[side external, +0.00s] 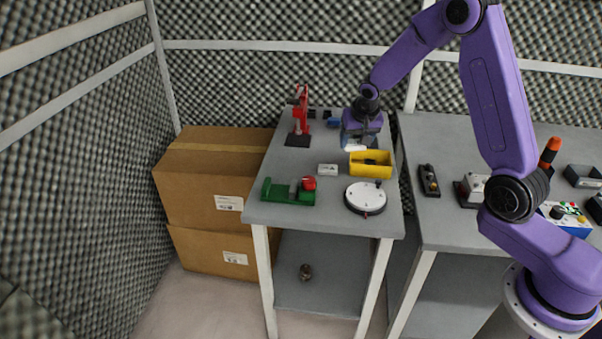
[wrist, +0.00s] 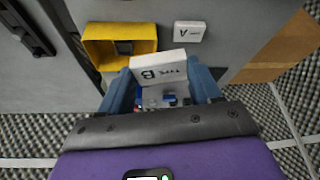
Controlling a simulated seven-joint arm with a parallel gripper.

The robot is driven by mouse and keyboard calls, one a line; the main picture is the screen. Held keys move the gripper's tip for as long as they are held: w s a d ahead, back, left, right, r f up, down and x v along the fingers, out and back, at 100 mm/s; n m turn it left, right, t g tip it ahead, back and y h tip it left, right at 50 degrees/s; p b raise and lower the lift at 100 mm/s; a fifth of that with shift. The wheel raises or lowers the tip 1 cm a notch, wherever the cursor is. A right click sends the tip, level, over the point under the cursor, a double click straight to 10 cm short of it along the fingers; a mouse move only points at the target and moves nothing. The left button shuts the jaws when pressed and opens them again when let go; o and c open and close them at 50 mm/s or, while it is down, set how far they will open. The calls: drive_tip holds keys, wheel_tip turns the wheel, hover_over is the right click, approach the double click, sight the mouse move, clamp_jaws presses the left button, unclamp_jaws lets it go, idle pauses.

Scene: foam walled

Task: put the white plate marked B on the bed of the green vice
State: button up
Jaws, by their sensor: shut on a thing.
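My gripper (side external: 360,143) is over the back right of the small grey table. In the wrist view my gripper (wrist: 160,82) has its blue fingers shut on the white plate marked B (wrist: 158,69), whose lettered face is towards the camera. The plate's height above the table is hard to tell. The green vice (side external: 278,193) lies at the table's front left, with a red knob (side external: 309,184) at its right end. It is well apart from my gripper and outside the wrist view.
A yellow bin (side external: 371,171) with a dark item inside stands near my gripper. A white plate marked A (wrist: 189,32) lies beside it, towards the vice. A round white dial (side external: 366,197) is at front right. A red tool (side external: 299,116) stands at back left.

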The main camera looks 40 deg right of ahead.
drive_tip(key=s+a+r+n+y, duration=0.1)
drive_tip(key=s+a+n+y, duration=0.15)
drive_tip(key=a+n, duration=0.5)
drive_tip(key=s+a+n+y, duration=0.2)
drive_tip(key=a+n+y, duration=0.1)
drive_tip(key=a+n, duration=0.4)
hover_over(279, 191)
drive_tip(key=s, duration=0.2)
drive_tip(key=shift+n+g, duration=0.3)
drive_tip(key=shift+n, duration=0.05)
drive_tip(key=f, duration=0.6)
drive_tip(key=d+f, duration=0.1)
drive_tip(key=f, duration=0.1)
drive_tip(key=shift+w+f, duration=0.2)
drive_tip(key=shift+f, duration=0.2)
drive_tip(key=shift+w+a+f, duration=0.1)
drive_tip(key=shift+w+f, duration=0.1)
drive_tip(key=shift+f, duration=1.6)
drive_tip(key=shift+f, duration=0.15)
drive_tip(key=o, duration=1.1)
